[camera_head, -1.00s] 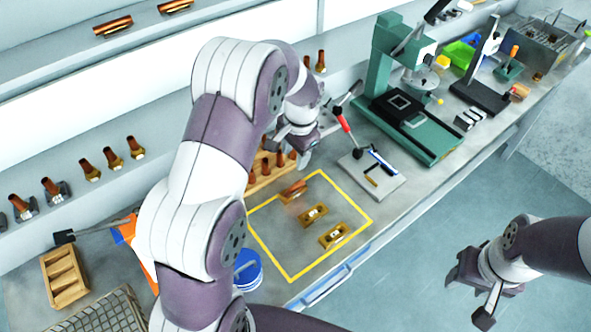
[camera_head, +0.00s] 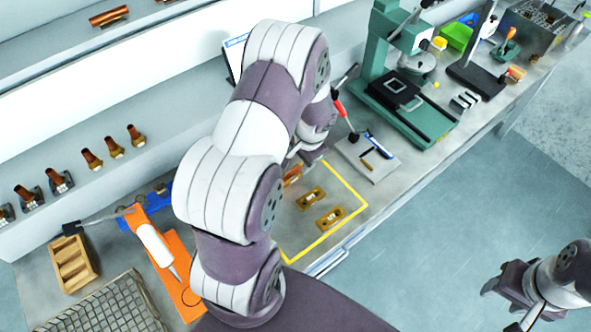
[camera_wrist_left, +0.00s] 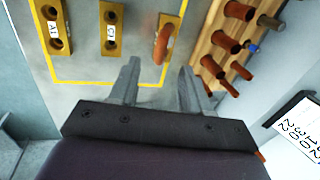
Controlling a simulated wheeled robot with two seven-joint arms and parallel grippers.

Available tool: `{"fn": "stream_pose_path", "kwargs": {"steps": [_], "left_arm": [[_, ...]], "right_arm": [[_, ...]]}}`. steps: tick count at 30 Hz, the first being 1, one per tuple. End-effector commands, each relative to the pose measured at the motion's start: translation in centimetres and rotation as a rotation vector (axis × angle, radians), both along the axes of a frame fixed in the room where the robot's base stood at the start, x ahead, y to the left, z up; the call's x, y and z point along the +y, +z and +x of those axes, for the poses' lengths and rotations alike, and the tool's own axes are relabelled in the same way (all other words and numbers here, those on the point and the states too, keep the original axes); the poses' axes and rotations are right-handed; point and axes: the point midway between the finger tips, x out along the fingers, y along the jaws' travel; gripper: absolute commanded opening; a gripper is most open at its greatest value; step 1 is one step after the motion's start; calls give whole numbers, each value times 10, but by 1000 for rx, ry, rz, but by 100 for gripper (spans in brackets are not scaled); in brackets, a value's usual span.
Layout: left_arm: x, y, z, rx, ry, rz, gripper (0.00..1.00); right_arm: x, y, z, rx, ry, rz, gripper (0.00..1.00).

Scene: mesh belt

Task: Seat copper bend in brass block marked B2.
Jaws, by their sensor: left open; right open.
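A copper bend (camera_wrist_left: 162,48) is at the right-hand brass block (camera_wrist_left: 172,22) in the left wrist view; whether it is fully seated cannot be told. That block's white label is mostly covered, so I cannot read its mark. The other two brass blocks read A1 (camera_wrist_left: 52,28) and C1 (camera_wrist_left: 112,28). In the head view the copper bend (camera_head: 292,173) is partly hidden by my left arm. My left gripper (camera_wrist_left: 159,84) is open and empty, its fingertips just short of the bend, one to each side. My right gripper (camera_head: 502,304) is open and empty, off the bench at lower right.
A wooden rack (camera_wrist_left: 222,45) with several copper pieces stands close beside the bend's block. A yellow outline (camera_head: 337,237) surrounds the blocks. A grey plate with a red-handled tool (camera_head: 345,118) and a green press (camera_head: 375,60) stand beyond. Bench between blocks and front edge is clear.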

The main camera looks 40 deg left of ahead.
Motion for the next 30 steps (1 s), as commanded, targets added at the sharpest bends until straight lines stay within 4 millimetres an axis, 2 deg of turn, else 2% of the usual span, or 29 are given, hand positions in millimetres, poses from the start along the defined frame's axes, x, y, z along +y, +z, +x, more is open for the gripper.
{"fn": "stream_pose_path", "kwargs": {"steps": [5, 9, 16, 17, 21, 30], "left_arm": [[8, -26, 3, 4, 0, -2, 48], [12, -48, 5, 1, 0, -2, 48], [13, -52, 6, 0, -1, -1, 48], [13, -52, 6, 0, -1, -1, 44], [13, -52, 5, 0, -1, -1, 0], [13, -52, 6, 0, -1, -1, 0]], "right_arm": [[0, 14, 0, 0, 0, 0, 49], [0, 15, 0, 0, 0, 0, 49], [0, 14, 0, 0, 0, 0, 49], [0, 14, 0, 0, 0, 0, 49], [0, 14, 0, 0, 0, 0, 49], [0, 14, 0, 0, 0, 0, 49]]}}
